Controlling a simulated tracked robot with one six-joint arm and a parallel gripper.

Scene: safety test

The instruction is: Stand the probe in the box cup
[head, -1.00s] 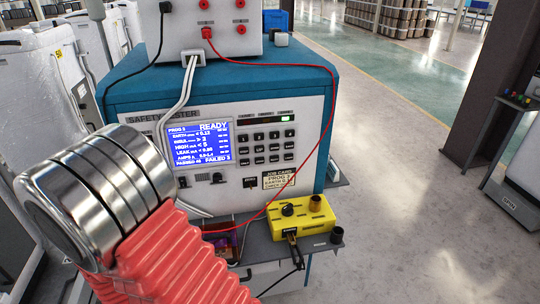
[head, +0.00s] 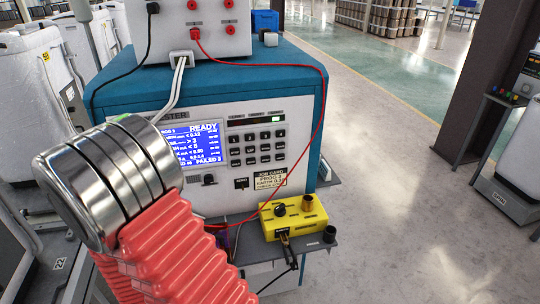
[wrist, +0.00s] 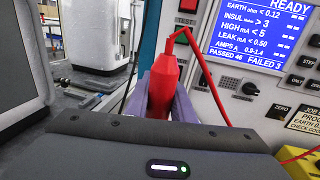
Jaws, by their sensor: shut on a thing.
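The red probe (wrist: 163,88) is upright between the purple fingers of my gripper (wrist: 163,100) in the wrist view, with its red lead leaving the top. The gripper is shut on it. The yellow box (head: 292,219) sits on the tester's grey shelf. Its brass-coloured cup (head: 307,201) stands at the right of its top, beside a black knob (head: 280,209). The cup looks empty, but its inside is too small to tell.
The blue and white tester (head: 262,110) stands behind the shelf, its screen (head: 192,143) reading READY. The red lead (head: 322,90) loops from the upper unit down past the box. A black cup (head: 330,234) is at the shelf's right end. Open floor lies to the right.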

